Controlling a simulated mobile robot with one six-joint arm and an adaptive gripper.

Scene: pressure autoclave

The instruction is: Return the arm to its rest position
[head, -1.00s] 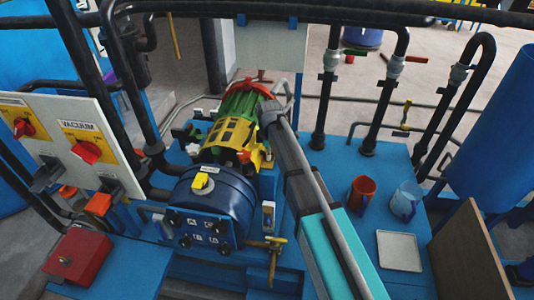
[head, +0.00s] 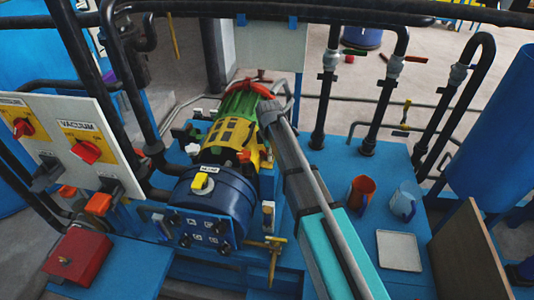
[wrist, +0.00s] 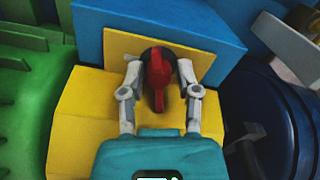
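My arm (head: 305,190) reaches from the lower right of the head view up to the green and yellow part of the autoclave (head: 233,135). In the wrist view my gripper (wrist: 158,72) is open, with one finger on each side of a red knob (wrist: 157,82) on a dark round base. A gap shows between each finger and the knob. The knob sits on a yellow plate (wrist: 118,43) against a blue block (wrist: 215,22). In the head view my fingers are hidden behind the end of the arm.
The dark blue vessel (head: 208,203) stands close to the gripper, with a control panel (head: 75,140) to its left. Black pipes (head: 325,90) rise behind the arm. An orange mug (head: 361,192), a pale blue mug (head: 405,200) and a white tray (head: 399,251) are to the right.

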